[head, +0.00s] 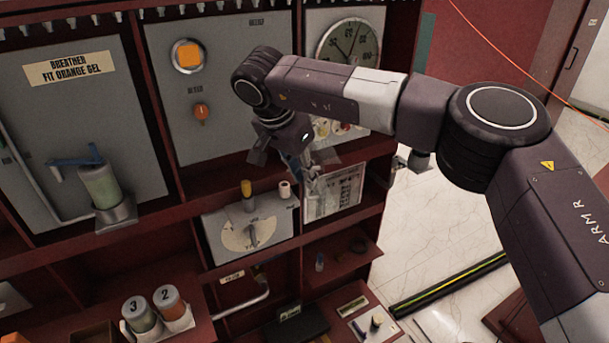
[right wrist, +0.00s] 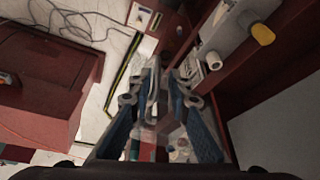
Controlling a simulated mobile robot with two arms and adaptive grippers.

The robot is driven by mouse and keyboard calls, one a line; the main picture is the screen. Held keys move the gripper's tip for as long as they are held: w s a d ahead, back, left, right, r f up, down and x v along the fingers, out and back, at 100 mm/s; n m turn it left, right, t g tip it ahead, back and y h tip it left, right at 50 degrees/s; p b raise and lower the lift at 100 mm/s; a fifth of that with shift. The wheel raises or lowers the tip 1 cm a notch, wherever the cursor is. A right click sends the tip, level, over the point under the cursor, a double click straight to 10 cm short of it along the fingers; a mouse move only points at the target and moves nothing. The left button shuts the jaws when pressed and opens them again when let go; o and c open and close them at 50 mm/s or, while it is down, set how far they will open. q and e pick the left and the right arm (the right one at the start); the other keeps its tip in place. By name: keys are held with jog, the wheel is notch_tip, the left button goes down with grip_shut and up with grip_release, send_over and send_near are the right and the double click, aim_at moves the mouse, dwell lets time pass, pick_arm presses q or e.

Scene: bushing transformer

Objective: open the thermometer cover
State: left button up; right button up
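A round dial gauge (head: 348,42), likely the thermometer, is on the grey panel at the upper right of the head view. My right forearm hides its lower part, and I cannot make out its cover. My right gripper (head: 312,180) points down in front of the cabinet, below the gauge and apart from it. In the right wrist view its fingertips (right wrist: 157,72) are close together, and nothing clearly shows held between them. My left gripper is in neither view.
A box with a fan-shaped dial (head: 247,235) and a framed sheet (head: 333,193) are by the gripper. Numbered jars (head: 140,315) stand lower left. Pale floor (head: 440,235) lies right of the cabinet.

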jog(key=v, duration=1.2)
dwell(0.3)
